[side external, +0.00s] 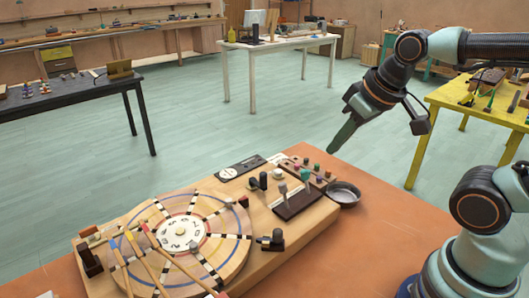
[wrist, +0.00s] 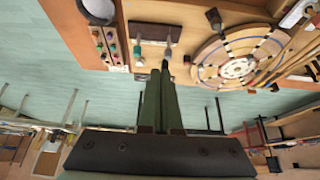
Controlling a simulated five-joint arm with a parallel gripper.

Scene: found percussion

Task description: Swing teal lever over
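The teal lever (side external: 306,176) stands on a dark base block (side external: 297,202) on the wooden board, beside a grey-knobbed lever (side external: 283,189). In the wrist view the teal knob (wrist: 137,50) is left of the grey knob (wrist: 168,53), on the same dark base. My gripper (side external: 331,150) is raised in the air beyond and to the right of the levers, apart from them. Its green fingers (wrist: 160,70) lie together, empty, with the tips appearing just below the two knobs in the wrist view.
A round wheel (side external: 230,245) with wooden sticks (side external: 167,262) lies left of the levers. A peg block (side external: 308,171) with coloured knobs and a metal bowl (side external: 343,194) stand close by. The orange table (side external: 385,235) is bare to the right.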

